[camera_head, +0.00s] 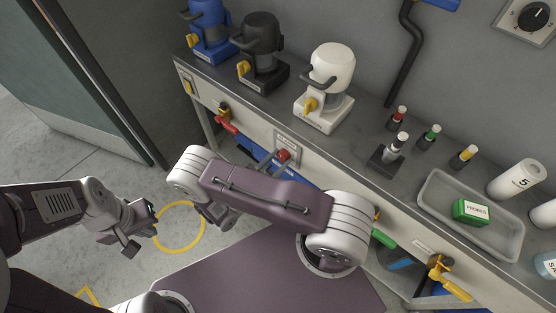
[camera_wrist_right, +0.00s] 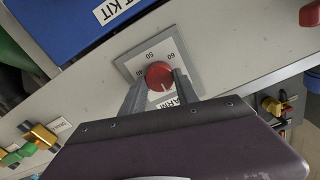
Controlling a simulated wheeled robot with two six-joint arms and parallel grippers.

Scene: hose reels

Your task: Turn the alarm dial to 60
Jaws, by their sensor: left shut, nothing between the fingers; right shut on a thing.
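The alarm dial has a red round knob (camera_wrist_right: 159,75) on a pale square plate (camera_wrist_right: 133,67) with numbers; 50 and 60 seem to stand on the plate's upper side in the right wrist view. A label ending in "ARM" is partly hidden. My right gripper (camera_wrist_right: 158,82) is shut on the knob, one finger on each side. A pale mark shows on the knob's lower edge, but I cannot read its setting. In the head view the knob (camera_head: 283,155) sits on the bench front, with my right gripper (camera_head: 272,160) at it. My left gripper (camera_head: 140,228) is shut and empty, well away over the floor.
The bench top holds blue, black and white machines (camera_head: 325,88), several small bottles, and a grey tray (camera_head: 436,203) with a green box (camera_head: 471,211). Yellow valve handles (camera_head: 450,285) and a red handle (camera_head: 226,124) stick out from the bench front. The floor at left is clear.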

